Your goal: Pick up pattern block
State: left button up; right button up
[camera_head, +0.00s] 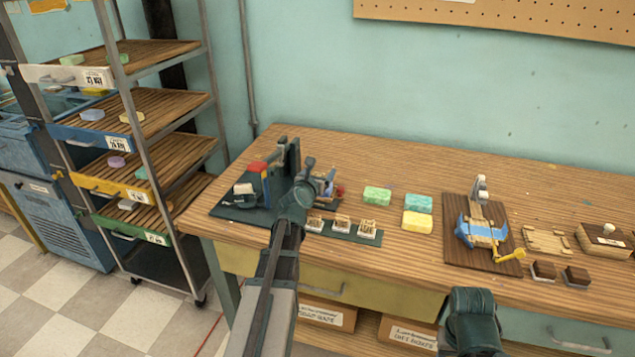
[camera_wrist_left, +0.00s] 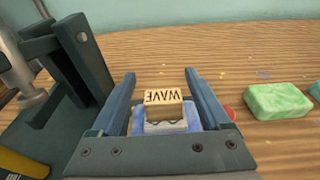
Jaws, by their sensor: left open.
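A light wooden pattern block (camera_wrist_left: 164,97) with WAVE printed on it, upside down in the left wrist view, sits between the two fingers of my left gripper (camera_wrist_left: 160,74). The fingers are open, with a gap on each side of the block. A blue and white piece shows under and around the block. In the head view, my left gripper (camera_head: 328,184) is at the right side of the dark press (camera_head: 287,165); its wrist hides most of the block there. Small wooden stamp blocks (camera_head: 342,223) stand on a dark mat in front. My right gripper is not in view.
Green soap (camera_head: 377,195), mint soap (camera_head: 419,203) and yellow soap (camera_head: 417,222) lie to the right; the green one is near my left gripper. Further right are a brown board (camera_head: 482,262) with a blue fixture and a wooden box (camera_head: 604,240). The press upright stands close left.

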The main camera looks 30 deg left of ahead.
pick_arm(q)
jog(key=shift+w, duration=0.45)
jog(key=shift+s, duration=0.1)
grip_shut()
